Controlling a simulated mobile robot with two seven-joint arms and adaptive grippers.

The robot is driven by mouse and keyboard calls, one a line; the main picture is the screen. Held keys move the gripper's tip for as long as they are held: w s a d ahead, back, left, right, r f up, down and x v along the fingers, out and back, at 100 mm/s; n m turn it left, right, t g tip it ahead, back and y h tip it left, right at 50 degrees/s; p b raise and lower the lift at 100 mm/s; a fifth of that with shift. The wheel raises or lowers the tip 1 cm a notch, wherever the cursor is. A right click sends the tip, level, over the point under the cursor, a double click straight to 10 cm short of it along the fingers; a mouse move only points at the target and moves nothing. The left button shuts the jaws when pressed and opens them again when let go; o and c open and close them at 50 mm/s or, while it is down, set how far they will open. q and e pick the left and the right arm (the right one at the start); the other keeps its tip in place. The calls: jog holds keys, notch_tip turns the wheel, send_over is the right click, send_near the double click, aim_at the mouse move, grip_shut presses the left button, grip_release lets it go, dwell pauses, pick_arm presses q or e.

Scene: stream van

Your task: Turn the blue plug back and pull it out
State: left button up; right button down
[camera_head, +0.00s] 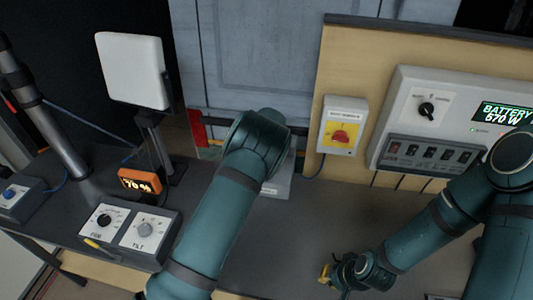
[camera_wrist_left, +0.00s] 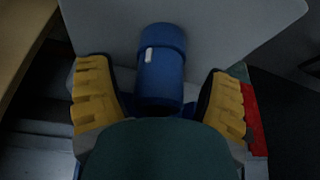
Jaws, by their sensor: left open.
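The blue plug (camera_wrist_left: 161,75), a short cylinder with a white mark on its side, stands against a pale grey surface in the left wrist view. My left gripper (camera_wrist_left: 161,98) is open, with one yellow ridged finger on each side of the plug. Gaps show between the fingers and the plug's upper part; its lower end is hidden behind my gripper's body. In the head view my left arm hides the plug and the left gripper. My right gripper (camera_head: 333,274) is low over the dark worktop, small and partly turned away; its opening is unclear.
A pale grey box (camera_head: 277,187) is half behind my left arm. A yellow panel with a red rotary switch (camera_head: 341,136) and a battery unit (camera_head: 413,115) are on the back board. A dial box (camera_head: 126,233) and a white panel (camera_head: 131,70) stand at left.

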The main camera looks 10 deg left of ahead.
aim_at(323, 286)
pick_arm(q)
jog(key=shift+f, duration=0.15)
grip_shut()
dwell(0.4)
pick_arm(e)
jog(key=shift+f, duration=0.15)
pick_arm(q)
jog(key=shift+m+h+b, duration=0.3)
jog(key=shift+m+b, duration=0.1)
jog(key=shift+b, duration=0.1)
pick_arm(e)
jog(key=shift+f, duration=0.35)
pick_arm(q)
jog(key=shift+m+h+b, duration=0.4)
jog(key=shift+m+b, duration=0.65)
jog(key=shift+m, duration=0.15)
pick_arm(e)
jog(key=shift+f, duration=1.1)
pick_arm(q)
jog(key=shift+f+m+b, duration=0.1)
jog(key=shift+m+b, duration=0.4)
pick_arm(e)
jog(key=shift+f, duration=0.45)
pick_arm(q)
jog(key=shift+m+h+b, duration=0.4)
jog(key=shift+m+b, duration=0.25)
jog(key=shift+m, duration=0.05)
pick_arm(e)
jog(key=shift+f, duration=0.7)
